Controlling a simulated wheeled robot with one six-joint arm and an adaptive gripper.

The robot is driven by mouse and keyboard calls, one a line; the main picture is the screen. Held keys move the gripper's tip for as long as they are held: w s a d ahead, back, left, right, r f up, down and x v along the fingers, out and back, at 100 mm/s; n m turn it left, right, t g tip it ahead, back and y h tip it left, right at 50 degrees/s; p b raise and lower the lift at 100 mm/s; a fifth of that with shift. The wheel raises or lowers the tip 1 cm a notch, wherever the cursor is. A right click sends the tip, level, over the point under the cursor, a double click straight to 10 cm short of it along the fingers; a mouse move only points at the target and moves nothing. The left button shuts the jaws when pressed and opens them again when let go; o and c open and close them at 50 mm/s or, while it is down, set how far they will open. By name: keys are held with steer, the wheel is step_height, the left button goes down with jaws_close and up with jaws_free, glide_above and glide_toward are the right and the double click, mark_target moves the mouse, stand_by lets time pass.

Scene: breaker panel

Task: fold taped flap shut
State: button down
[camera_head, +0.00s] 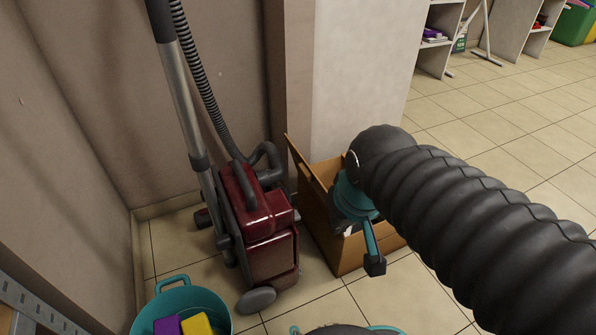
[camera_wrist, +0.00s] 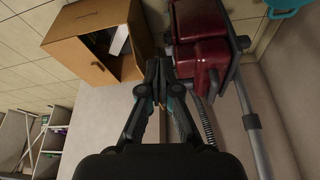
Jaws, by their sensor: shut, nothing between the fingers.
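A brown box (camera_head: 318,222) stands open on the tiled floor, partly hidden behind my arm in the head view. A raised flap (camera_head: 302,163) stands up and tilts outward along its wall-side edge. In the wrist view the box (camera_wrist: 80,62) is at upper left, with its dark opening and something whitish inside. The flap (camera_wrist: 141,38) shows as a brown panel on the right of the opening. My gripper (camera_wrist: 158,84) is shut and empty, its fingertips together just below the flap's end in the picture; I cannot tell whether they touch it. No tape can be made out.
A dark red vacuum cleaner (camera_head: 262,230) with its hose and tube stands close left of the box. A teal bucket (camera_head: 175,283) with coloured items is at lower left. A wall corner (camera_head: 362,80) rises behind the box. Open tiled floor (camera_head: 500,135) lies to the right.

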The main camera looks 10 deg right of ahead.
steer(key=w+a+f+n+g+h+p, duration=0.1)
steer(key=w+a+f+n, duration=0.1)
steer(key=w, duration=0.5)
steer(key=w+a+f+n+g+h+p, duration=0.1)
steer(key=w+a+f+n, duration=0.1)
steer(key=w+a+n, duration=0.2)
steer(key=w+a+f+n+g+h+p, duration=0.1)
steer(key=w+a+f+n+h, duration=0.1)
steer(key=w+n, duration=0.4)
steer(key=shift+w+a+f+g+p, duration=0.1)
steer(key=shift+w+a+f, duration=0.1)
steer(key=shift+w, duration=0.6)
steer(key=shift+w+a+f+g+p, duration=0.1)
steer(key=shift+w+f+p, duration=0.1)
steer(key=shift+w, duration=0.6)
steer(key=shift+w+a+f+g+p, duration=0.1)
steer(key=shift+w+f, duration=0.1)
steer(key=shift+w, duration=0.6)
steer(key=w+n+h, duration=0.1)
steer(key=w+n, duration=0.2)
steer(key=shift+w+a+f, duration=0.1)
steer(key=shift+w, duration=0.1)
steer(key=w+d+f+n+t+b, duration=0.1)
steer(key=w+d+f+n+b, duration=0.1)
steer(key=d+f+n, duration=0.3)
steer(key=shift+w+d+f+h, duration=0.25)
steer(key=shift+w+f+h, duration=0.2)
steer(key=shift+w, duration=0.4)
